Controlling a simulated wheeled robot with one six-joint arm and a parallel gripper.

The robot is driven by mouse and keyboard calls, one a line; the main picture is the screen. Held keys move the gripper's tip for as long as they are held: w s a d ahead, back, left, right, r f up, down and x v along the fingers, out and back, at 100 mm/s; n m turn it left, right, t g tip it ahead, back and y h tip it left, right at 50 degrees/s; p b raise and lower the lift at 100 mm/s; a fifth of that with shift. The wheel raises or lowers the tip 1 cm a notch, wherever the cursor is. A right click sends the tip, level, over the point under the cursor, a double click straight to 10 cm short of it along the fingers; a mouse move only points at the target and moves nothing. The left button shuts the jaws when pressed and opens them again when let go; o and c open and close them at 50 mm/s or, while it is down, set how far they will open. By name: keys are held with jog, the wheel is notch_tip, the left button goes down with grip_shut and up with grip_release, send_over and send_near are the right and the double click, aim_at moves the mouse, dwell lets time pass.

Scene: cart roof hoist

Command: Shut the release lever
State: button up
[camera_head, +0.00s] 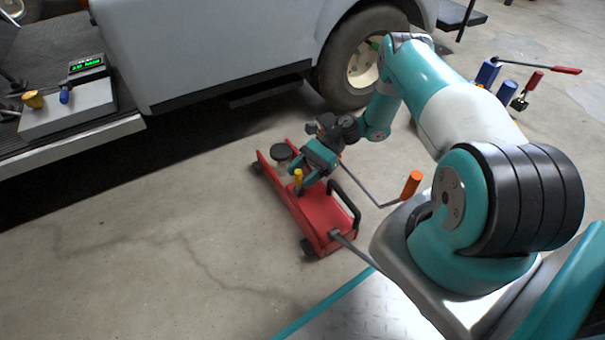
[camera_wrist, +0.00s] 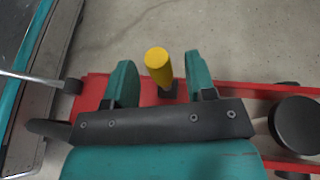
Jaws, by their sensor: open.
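The release lever (camera_head: 298,176) is a short yellow handle standing up from the red floor jack. In the wrist view the yellow lever (camera_wrist: 158,66) rises between my two fingers, on a small dark base. My gripper (camera_head: 308,178) is open over the jack, with one teal finger on each side of the lever; in the wrist view the gripper (camera_wrist: 160,85) shows a gap beside each finger. The red jack (camera_head: 322,220) stands on the concrete floor. Its round black saddle (camera_wrist: 297,125) is at the right in the wrist view.
A grey vehicle (camera_head: 220,50) with a wheel (camera_head: 360,60) stands behind the jack. A rod with an orange grip (camera_head: 411,184) lies right of the jack. Blue and red tools (camera_head: 510,85) stand at the upper right. The floor left of the jack is clear.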

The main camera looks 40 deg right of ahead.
jog(key=v, duration=0.6)
jog(key=shift+d+f, duration=0.15)
jog(key=shift+d, duration=0.05)
jog(key=shift+d+r, duration=0.3)
jog(key=shift+d, duration=0.15)
